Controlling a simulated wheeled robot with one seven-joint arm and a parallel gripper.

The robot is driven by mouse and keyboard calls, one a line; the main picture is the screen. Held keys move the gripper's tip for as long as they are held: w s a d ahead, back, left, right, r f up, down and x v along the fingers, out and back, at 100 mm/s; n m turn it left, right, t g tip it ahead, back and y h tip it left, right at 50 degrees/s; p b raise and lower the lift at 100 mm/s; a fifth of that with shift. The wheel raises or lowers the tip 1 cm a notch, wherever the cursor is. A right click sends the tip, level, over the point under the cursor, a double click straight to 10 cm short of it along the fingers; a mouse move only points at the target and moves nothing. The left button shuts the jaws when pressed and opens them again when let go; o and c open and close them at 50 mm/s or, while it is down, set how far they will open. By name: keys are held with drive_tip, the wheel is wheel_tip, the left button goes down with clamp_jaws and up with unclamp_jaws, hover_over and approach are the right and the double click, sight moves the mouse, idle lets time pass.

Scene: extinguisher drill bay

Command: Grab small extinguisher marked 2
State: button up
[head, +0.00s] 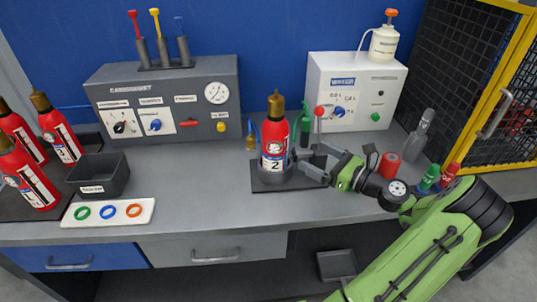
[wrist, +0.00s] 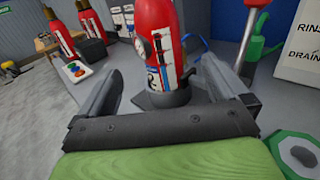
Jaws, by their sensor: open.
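The small red extinguisher marked 2 (head: 275,137) stands upright in a dark round holder on a black base plate (head: 263,184) at the middle of the bench. It has a brass top and a white label with the number. In the wrist view the extinguisher (wrist: 158,45) rises just beyond the fingers, its top cut off. My gripper (head: 316,164) is at its right side in the head view, fingers pointing toward it. In the wrist view my gripper (wrist: 165,85) is open, with the extinguisher ahead between the fingertips. Whether the fingers touch it I cannot tell.
A red-knobbed lever (head: 319,122) and green can stand close behind my gripper. Small bottles (head: 429,178) stand right.

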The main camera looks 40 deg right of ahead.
sight(275, 135)
drive_tip(key=w+a+b, duration=0.1)
drive_tip(key=w, duration=0.4)
drive_tip(key=w+a+b, duration=0.1)
drive_tip(key=w, duration=0.3)
drive_tip(key=w+b, duration=0.1)
drive_tip(key=w, duration=0.4)
drive_tip(key=shift+w+a+r, duration=0.15)
drive_tip(key=shift+w+a, duration=0.15)
drive_tip(key=shift+a, duration=0.1)
drive_tip(key=shift+s, duration=0.1)
drive_tip(key=shift+c, duration=0.5)
drive_tip(key=c, duration=1.6)
drive_tip(key=shift+r, duration=0.25)
drive_tip(key=shift+c, duration=0.8)
